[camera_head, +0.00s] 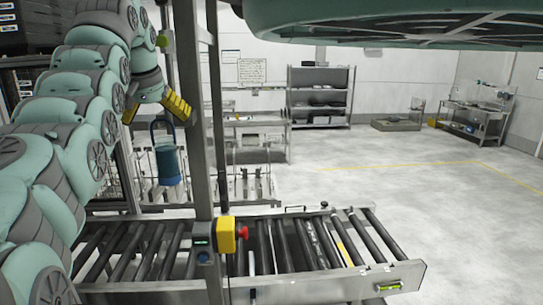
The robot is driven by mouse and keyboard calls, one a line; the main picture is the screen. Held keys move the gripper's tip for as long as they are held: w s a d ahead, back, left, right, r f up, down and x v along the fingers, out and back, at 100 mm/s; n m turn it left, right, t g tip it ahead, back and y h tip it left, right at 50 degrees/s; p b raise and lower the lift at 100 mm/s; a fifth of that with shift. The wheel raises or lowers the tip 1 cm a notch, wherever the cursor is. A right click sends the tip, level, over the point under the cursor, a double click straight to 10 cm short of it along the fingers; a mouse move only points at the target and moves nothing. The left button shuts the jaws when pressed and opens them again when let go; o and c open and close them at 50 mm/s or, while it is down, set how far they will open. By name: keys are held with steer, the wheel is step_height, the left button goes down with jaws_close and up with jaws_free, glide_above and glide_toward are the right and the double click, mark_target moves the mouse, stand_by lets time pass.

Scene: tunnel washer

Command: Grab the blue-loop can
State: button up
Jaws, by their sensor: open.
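The blue-loop can (168,166) is a dark blue cylinder with a blue loop handle (153,127) rising from its top. It is upright, left of the grey metal post, behind the roller conveyor. What supports it is not clear. My gripper (156,114) has yellow finger pads, spread apart and pointing down. It is just above the loop in the picture and nothing shows between the pads. I cannot tell from this one view how far apart they are in depth, or whether they touch.
A grey post (207,120) stands just right of the can. It carries a yellow box with a red button (230,235). A roller conveyor (270,248) crosses the front. A metal rack (240,187) is behind. Open floor (400,180) lies to the right.

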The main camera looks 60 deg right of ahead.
mark_target(166, 151)
steer(key=shift+w+d+f+p, duration=0.15)
steer(key=shift+d+f+p, duration=0.25)
steer(key=shift+p, duration=1.9)
steer(key=shift+w+d+f+p, duration=0.15)
steer(key=shift+f+p, duration=0.2)
steer(key=shift+p, duration=0.3)
steer(key=shift+p+x, duration=0.8)
steer(key=shift+p, duration=0.05)
steer(key=shift+w+d+f, duration=0.1)
steer(key=shift+f, duration=0.6)
steer(key=shift+w, duration=0.1)
steer(key=c, duration=1.4)
steer(key=shift+r, duration=0.25)
